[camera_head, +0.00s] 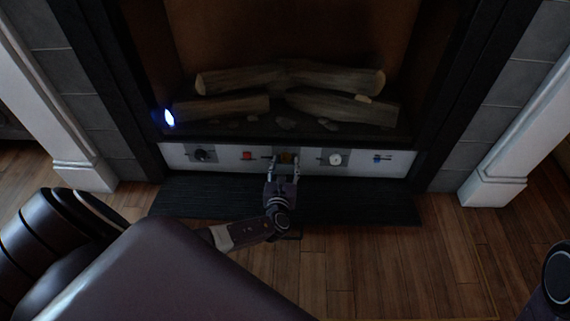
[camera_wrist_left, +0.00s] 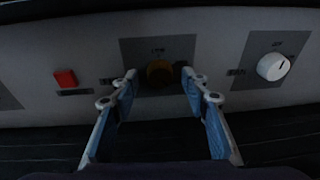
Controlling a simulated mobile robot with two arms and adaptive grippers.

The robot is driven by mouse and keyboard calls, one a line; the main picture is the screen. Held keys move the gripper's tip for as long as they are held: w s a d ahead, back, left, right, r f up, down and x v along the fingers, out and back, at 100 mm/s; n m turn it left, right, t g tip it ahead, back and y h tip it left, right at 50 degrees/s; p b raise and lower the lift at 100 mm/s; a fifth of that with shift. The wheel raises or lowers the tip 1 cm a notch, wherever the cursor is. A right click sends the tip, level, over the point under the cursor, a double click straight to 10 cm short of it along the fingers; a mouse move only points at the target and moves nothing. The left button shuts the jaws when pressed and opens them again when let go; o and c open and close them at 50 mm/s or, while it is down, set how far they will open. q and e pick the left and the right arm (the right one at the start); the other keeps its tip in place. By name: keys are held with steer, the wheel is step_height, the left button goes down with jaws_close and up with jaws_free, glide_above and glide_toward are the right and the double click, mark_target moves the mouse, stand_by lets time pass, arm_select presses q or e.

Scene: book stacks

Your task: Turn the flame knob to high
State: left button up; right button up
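A row of controls runs along the pale panel under the fireplace. My left gripper (camera_head: 285,160) is open in front of the middle control, a round orange-brown knob (camera_head: 286,157). In the left wrist view the knob (camera_wrist_left: 159,73) sits between and just beyond the two blue-padded fingers (camera_wrist_left: 158,78), one on each side. I cannot tell whether a fingertip touches it. A white knob with a dark pointer mark (camera_wrist_left: 273,67) is to its right; it also shows in the head view (camera_head: 335,159). The labels are too small to read. My right gripper is out of view.
A red button (camera_head: 247,155) and a dark knob (camera_head: 203,154) are left of the gripper; a blue switch (camera_head: 378,158) is at the far right. Logs (camera_head: 290,78) lie above, with a small bluish flame (camera_head: 169,117) at left. A dark hearth slab (camera_head: 365,203) lies below.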

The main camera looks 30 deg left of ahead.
arm_select(q)
steer(key=v, duration=1.2)
stand_by(0.5)
